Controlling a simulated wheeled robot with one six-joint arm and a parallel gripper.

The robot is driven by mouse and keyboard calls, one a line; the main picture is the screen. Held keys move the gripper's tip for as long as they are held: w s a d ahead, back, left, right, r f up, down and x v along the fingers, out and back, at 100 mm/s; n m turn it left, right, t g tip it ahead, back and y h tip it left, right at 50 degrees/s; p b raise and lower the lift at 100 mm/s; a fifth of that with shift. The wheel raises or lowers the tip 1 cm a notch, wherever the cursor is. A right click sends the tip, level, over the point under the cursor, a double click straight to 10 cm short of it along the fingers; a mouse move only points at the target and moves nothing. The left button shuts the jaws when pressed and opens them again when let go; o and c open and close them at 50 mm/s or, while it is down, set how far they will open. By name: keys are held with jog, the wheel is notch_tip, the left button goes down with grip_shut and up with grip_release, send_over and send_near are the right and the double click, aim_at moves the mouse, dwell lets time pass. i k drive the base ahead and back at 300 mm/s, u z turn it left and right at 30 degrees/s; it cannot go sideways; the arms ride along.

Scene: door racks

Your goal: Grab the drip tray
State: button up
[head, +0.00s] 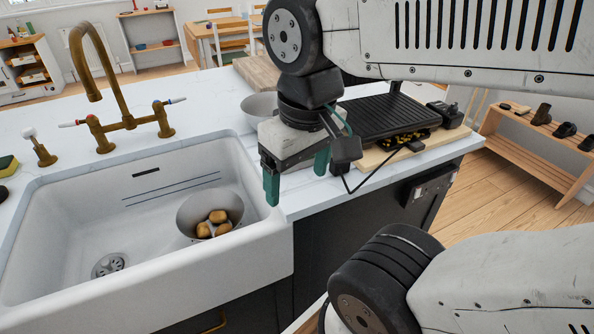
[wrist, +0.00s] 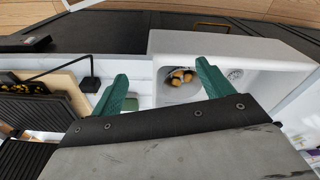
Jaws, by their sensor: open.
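A black ridged grill (head: 385,116) sits on a wooden board (head: 372,160) on the white counter. Under its front edge is a dark shallow part with yellow bits (head: 404,140), which looks like the drip tray; the arm and grill partly hide it. In the wrist view the yellow bits (wrist: 38,86) show at the far left, beside the ridged plates. My gripper (head: 297,176) is open and empty, its green fingers pointing down above the counter's front edge, between sink and grill. The wrist view shows both fingers (wrist: 160,75) apart with nothing between them.
The white sink (head: 150,265) on the left holds a metal bowl (head: 186,217) with several brown potatoes. A grey bowl (head: 257,108) stands behind my gripper. A thin dark bar ending in a black block (wrist: 89,84) sticks out near the board.

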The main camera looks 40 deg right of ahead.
aim_at(415, 144)
jog(key=z, duration=2.05)
jog(key=k, duration=0.65)
jog(key=z, duration=0.2)
